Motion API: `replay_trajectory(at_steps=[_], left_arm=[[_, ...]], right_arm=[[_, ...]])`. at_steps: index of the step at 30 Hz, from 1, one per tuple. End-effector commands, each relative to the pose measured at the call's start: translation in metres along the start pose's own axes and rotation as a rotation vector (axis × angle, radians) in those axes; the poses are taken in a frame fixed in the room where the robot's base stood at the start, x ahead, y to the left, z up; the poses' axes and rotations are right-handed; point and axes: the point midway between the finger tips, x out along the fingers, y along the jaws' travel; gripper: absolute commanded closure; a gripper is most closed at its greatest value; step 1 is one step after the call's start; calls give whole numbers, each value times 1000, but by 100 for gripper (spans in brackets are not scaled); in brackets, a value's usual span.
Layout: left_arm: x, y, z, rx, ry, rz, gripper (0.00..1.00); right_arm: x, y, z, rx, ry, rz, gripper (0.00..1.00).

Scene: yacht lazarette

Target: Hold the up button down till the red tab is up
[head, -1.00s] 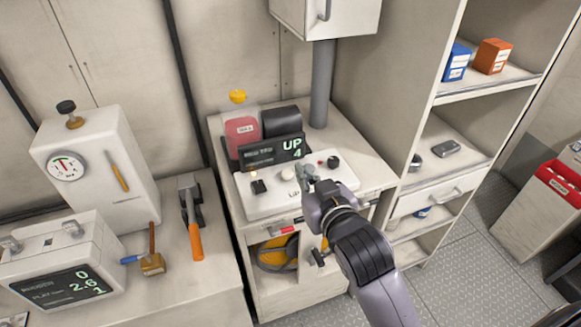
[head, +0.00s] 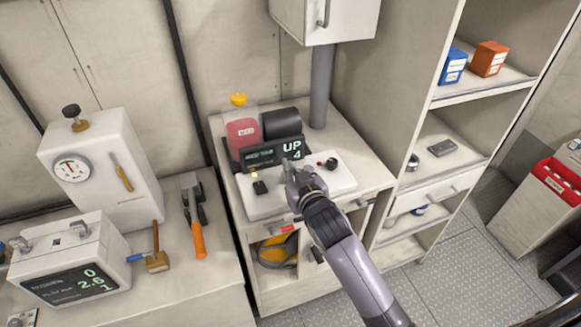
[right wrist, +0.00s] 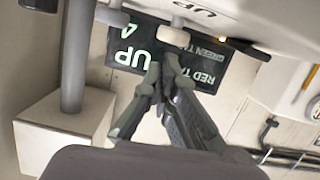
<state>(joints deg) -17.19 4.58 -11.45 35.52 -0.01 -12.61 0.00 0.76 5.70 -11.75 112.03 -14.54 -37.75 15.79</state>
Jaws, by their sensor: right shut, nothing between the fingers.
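The white control panel (head: 330,186) stands on the cabinet, with a dark display (head: 274,153) behind it reading "UP 4". In the right wrist view the display (right wrist: 212,62) appears upside down and also reads "RED TAB". My right gripper (head: 290,164) is shut and empty over the middle of the panel, hiding the button there in the head view. In the right wrist view its fingertips (right wrist: 163,65) are close to a pale round button (right wrist: 173,36) near the "UP" lettering; I cannot tell whether they touch. Which red part is the tab is unclear. My left gripper is out of view.
A red block (head: 242,132) and a dark cylinder (head: 282,123) stand behind the display. A black switch (head: 260,188) and a dark red-topped knob (head: 328,163) sit on the panel. A grey post (head: 322,85) rises behind.

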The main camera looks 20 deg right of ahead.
Motion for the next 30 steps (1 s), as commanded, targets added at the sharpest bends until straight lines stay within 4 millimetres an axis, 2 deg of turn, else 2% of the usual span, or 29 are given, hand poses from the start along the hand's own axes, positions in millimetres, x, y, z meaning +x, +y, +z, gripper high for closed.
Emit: replay_trajectory(at_steps=[11, 18, 30], left_arm=[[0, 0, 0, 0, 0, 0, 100], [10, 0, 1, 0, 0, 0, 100], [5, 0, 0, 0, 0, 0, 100]], right_arm=[[1, 0, 3, 1, 1, 0, 100], [6, -1, 27, 3, -3, 0, 100], [6, -1, 27, 1, -14, 0, 100]])
